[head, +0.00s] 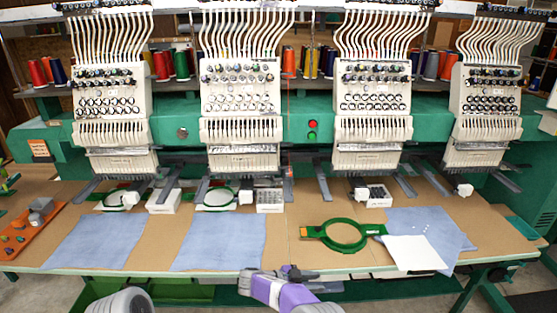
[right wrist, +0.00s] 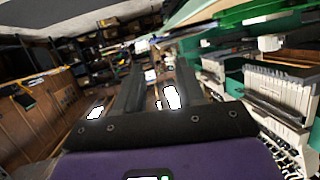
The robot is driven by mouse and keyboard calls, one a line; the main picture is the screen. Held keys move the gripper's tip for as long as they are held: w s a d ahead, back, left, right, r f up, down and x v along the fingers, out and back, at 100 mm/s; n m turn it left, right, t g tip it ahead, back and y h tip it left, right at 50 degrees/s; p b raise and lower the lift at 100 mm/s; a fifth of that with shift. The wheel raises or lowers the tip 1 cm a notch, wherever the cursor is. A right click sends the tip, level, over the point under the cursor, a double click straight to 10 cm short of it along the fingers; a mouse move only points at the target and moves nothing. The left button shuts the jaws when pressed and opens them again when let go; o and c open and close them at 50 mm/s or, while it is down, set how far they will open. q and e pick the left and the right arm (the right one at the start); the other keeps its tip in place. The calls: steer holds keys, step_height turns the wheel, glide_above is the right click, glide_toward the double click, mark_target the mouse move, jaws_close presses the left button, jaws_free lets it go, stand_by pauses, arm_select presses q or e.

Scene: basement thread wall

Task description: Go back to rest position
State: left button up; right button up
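My right gripper (head: 292,272) shows at the bottom middle of the head view, with its purple wrist below it, in front of the table's front edge. In the right wrist view the right gripper (right wrist: 158,78) has its two dark fingers apart, with nothing between them. The room shows through the gap. My left gripper is not in view; only a grey-white part of my own arm shows at the lower left of the head view.
A brown work table (head: 285,225) spans the head view, below a green embroidery machine (head: 305,125) with several white heads. Blue cloths (head: 95,242), a green hoop (head: 345,234) and a white cloth (head: 412,253) lie on it. An orange tray (head: 33,232) sits at left.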

steer(key=w+d+f+n+t+y, duration=0.2)
steer(key=d+f+n+t+y, duration=0.2)
steer(key=f+n+t+y, duration=0.55)
steer(key=s+a+f+g+y, duration=0.1)
steer(key=s+f+g+y, duration=0.1)
steer(key=s+f+g, duration=0.35)
steer(key=s+a+f+n+g+y, duration=0.2)
steer(key=s+g+y, duration=0.1)
steer(key=s, duration=1.2)
steer(key=s+a+f+n+g+y, duration=0.2)
steer(key=s+g+y, duration=0.1)
steer(key=s, duration=1.1)
steer(key=shift+s+a+f+g+y, duration=0.15)
steer(key=shift+s+g+y, duration=0.2)
steer(key=shift+s+g, duration=0.05)
